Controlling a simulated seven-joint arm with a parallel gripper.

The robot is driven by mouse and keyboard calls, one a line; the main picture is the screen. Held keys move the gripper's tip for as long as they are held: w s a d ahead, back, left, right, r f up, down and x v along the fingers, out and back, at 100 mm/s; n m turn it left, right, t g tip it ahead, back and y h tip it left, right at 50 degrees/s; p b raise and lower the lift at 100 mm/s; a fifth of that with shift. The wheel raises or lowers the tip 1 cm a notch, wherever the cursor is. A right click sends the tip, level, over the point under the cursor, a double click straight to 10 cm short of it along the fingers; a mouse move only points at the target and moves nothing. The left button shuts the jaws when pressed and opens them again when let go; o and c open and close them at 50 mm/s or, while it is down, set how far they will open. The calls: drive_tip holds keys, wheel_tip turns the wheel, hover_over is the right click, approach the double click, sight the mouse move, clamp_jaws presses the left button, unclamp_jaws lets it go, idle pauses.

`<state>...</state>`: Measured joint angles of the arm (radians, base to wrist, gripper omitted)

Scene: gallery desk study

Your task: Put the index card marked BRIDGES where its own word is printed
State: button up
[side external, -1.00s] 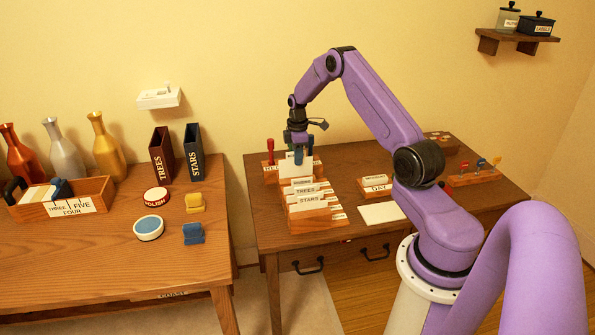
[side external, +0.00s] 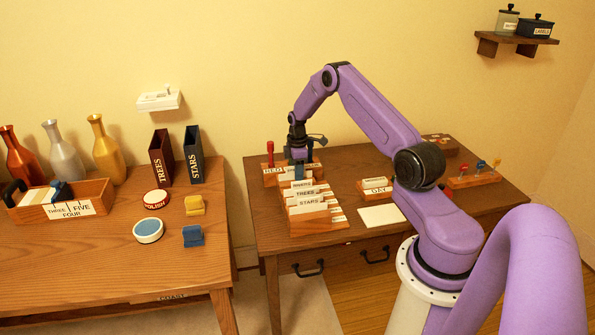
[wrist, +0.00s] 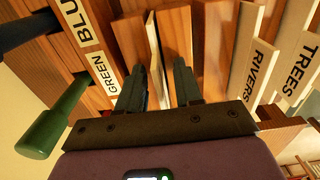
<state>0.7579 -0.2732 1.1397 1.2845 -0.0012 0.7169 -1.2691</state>
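My gripper (side external: 299,177) points down at the back of the wooden card box (side external: 318,224). In the wrist view, its two fingers (wrist: 159,68) are apart. A thin pale card (wrist: 153,42) stands edge-on between them, nearer the left finger, with a clear gap to the right finger. Its lower end is hidden and I cannot read its word. The box's tabs read RIVERS (wrist: 263,72), TREES (side external: 306,191) and STARS (side external: 309,201). I see no printed BRIDGES; the gripper may hide it.
A rack with GREEN (wrist: 103,72) and BLUE (wrist: 82,22) labels and coloured handles is close beside the gripper; its green handle (wrist: 55,118) sticks out. A DAY box (side external: 376,187) and a blank white sheet (side external: 382,215) lie right of the card box.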

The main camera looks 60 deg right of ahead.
drive_tip(key=shift+r, duration=0.1)
wheel_tip(320, 180, up, 12)
drive_tip(key=a+r+n, duration=0.1)
drive_tip(key=a+r, duration=0.2)
drive_tip(key=a, duration=0.5)
drive_tip(key=a+r, duration=0.3)
drive_tip(key=a, duration=0.5)
drive_tip(key=s+a+r, duration=0.2)
drive_tip(key=s+a, duration=0.3)
drive_tip(key=a, duration=0.3)
drive_tip(key=s+a+r, duration=0.2)
drive_tip(key=s+a, duration=0.2)
drive_tip(key=a, duration=0.3)
drive_tip(key=s+a+r+n, duration=0.1)
drive_tip(key=s+a, duration=0.2)
drive_tip(key=s, duration=0.4)
drive_tip(key=s+a+r+n, duration=0.1)
drive_tip(key=s+a, duration=0.3)
drive_tip(key=s, duration=0.3)
drive_tip(key=s+d, duration=0.1)
drive_tip(key=s, duration=1.1)
drive_tip(key=shift+d+f+n, duration=0.25)
drive_tip(key=shift+n, duration=0.05)
